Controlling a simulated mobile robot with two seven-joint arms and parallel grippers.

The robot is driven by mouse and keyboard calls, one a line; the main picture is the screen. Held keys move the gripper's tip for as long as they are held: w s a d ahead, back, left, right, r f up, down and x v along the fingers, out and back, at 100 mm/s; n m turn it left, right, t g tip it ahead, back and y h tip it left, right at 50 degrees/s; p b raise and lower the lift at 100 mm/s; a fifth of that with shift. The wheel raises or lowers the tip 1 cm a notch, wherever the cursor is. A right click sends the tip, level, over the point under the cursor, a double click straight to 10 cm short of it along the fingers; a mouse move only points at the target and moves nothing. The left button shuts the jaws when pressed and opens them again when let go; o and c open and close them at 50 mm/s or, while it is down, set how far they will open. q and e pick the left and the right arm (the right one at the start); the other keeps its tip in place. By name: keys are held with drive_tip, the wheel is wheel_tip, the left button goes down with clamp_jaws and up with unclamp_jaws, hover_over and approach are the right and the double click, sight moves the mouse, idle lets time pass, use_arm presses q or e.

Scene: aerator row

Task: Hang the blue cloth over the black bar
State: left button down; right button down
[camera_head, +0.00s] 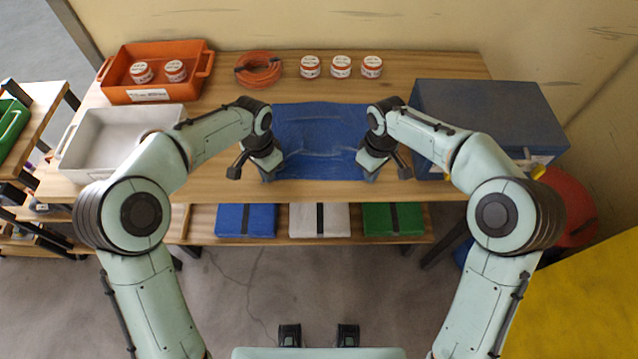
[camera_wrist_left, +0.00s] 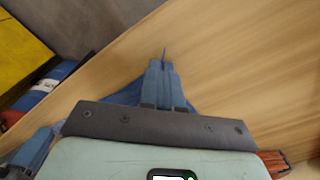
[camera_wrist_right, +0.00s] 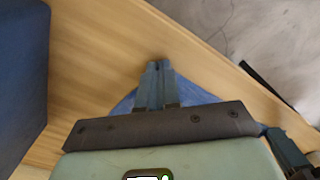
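The blue cloth (camera_head: 320,140) is spread on the wooden table between my two grippers, with a few creases. My left gripper (camera_head: 268,174) is at its near left corner. In the left wrist view its fingers (camera_wrist_left: 161,66) are together, with a thin blue tip of cloth showing past them. My right gripper (camera_head: 369,174) is at the near right corner. In the right wrist view its fingers (camera_wrist_right: 156,66) are together, with cloth (camera_wrist_right: 192,93) beside and behind them. The pinched edges are mostly hidden by the fingers. I cannot make out the black bar for certain in any view.
A blue-grey box (camera_head: 490,110) stands close to the right of my right gripper. A white bin (camera_head: 85,150) and an orange bin (camera_head: 160,95) stand at left. An orange hose coil (camera_head: 258,70) and labelled jars (camera_head: 341,67) are at the back. Strapped folded bundles (camera_head: 320,220) lie on the lower shelf.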

use_arm(q)
drive_tip(key=shift+a+f, duration=0.1)
use_arm(e)
drive_tip(key=shift+d, duration=0.1)
